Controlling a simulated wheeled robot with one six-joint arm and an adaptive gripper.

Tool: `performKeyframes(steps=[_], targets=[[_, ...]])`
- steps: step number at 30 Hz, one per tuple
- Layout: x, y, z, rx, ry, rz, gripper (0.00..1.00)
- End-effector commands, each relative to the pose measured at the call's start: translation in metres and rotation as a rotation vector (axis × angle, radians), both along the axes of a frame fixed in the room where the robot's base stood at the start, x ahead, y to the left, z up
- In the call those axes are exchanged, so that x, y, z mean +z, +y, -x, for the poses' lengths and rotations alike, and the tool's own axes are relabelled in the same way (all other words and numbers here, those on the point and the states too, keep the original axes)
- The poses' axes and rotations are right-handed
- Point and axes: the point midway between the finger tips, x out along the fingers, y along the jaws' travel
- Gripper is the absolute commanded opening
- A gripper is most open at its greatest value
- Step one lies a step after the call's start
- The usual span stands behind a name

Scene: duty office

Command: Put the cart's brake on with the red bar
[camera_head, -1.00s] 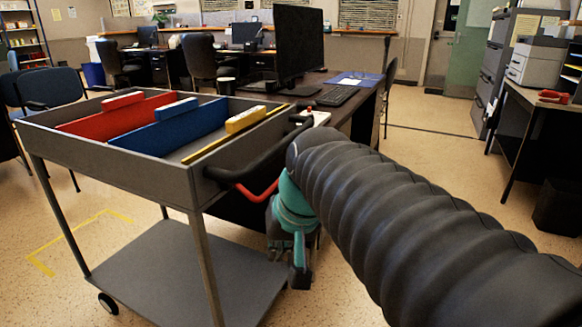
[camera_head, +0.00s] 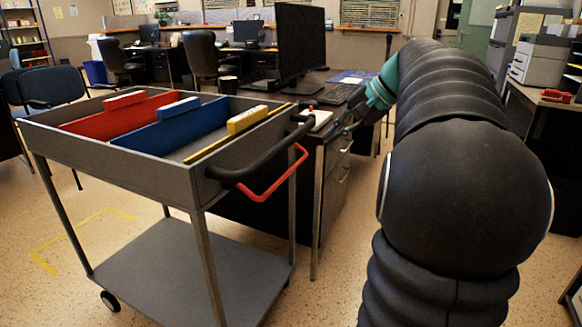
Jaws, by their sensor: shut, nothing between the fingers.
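The grey cart (camera_head: 110,152) stands at the left with its push handle (camera_head: 262,162) facing my arm. The handle is a black bar, and the red bar (camera_head: 273,194) shows as a bent rod just below and outside it. My gripper (camera_head: 337,131) is up and to the right of the red bar, in front of the desk edge. It is small and dark in the view, shut and empty, and looks apart from the bar. The cart's front-left wheel (camera_head: 110,301) shows; any brake on the wheels cannot be made out.
The cart's top tray holds a red divider (camera_head: 90,122), a blue divider (camera_head: 160,134) and a yellow one. A desk (camera_head: 335,165) with a monitor (camera_head: 300,45) and keyboard stands right behind the handle. Yellow tape (camera_head: 48,255) marks the floor at left.

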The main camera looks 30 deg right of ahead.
Motion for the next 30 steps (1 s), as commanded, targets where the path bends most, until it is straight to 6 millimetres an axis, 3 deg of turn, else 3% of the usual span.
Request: performKeyframes(steps=[11,30], targets=[[-0.015,0.009,-0.010,0.003,0.003,0.000,0.00],[-0.095,0.054,-0.067,0.002,0.003,0.001,0.00]])
